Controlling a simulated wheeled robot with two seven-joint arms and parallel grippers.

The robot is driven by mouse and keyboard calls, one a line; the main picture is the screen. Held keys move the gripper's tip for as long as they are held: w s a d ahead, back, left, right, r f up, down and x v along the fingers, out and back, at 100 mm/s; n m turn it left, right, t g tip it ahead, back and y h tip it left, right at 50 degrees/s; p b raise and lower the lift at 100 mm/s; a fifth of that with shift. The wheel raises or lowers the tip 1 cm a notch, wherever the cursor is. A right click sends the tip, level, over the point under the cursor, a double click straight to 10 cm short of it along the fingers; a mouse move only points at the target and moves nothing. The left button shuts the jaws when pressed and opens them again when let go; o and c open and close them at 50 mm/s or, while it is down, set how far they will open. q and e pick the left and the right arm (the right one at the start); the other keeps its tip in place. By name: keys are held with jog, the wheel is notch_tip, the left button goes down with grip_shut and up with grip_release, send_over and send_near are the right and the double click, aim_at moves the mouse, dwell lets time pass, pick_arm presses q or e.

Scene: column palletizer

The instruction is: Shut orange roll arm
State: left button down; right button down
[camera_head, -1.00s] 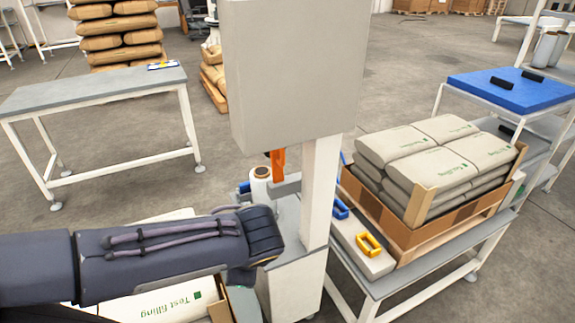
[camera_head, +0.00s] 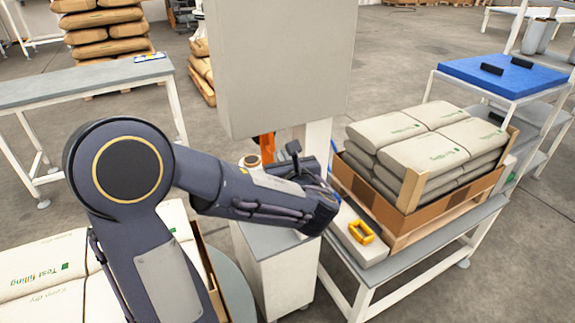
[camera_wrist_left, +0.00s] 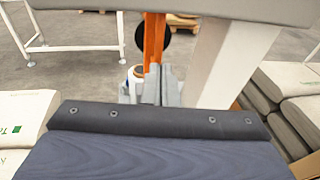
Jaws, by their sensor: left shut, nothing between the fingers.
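The orange roll arm (camera_head: 267,147) hangs below the large grey box in the head view, mostly hidden behind it. In the left wrist view the orange arm (camera_wrist_left: 154,42) stands upright, with a dark round part beside it. A white roll (camera_head: 251,161) is just below it, partly hidden by my left arm; the roll also shows in the left wrist view (camera_wrist_left: 136,78). My left gripper (camera_head: 293,152) is shut and empty, close to the post. Its fingertips (camera_wrist_left: 162,84) appear in front of the orange arm's lower part; I cannot tell whether they touch.
The grey box (camera_head: 283,65) on its white post is close above my left gripper. A carton of filled bags (camera_head: 405,208) stands right of it, with a yellow-orange handle (camera_head: 361,232) in front. A grey table (camera_head: 85,83) is at the left.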

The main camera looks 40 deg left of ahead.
aim_at(273, 140)
pick_arm(q)
jog(key=x, duration=0.7)
jog(key=shift+a, duration=0.1)
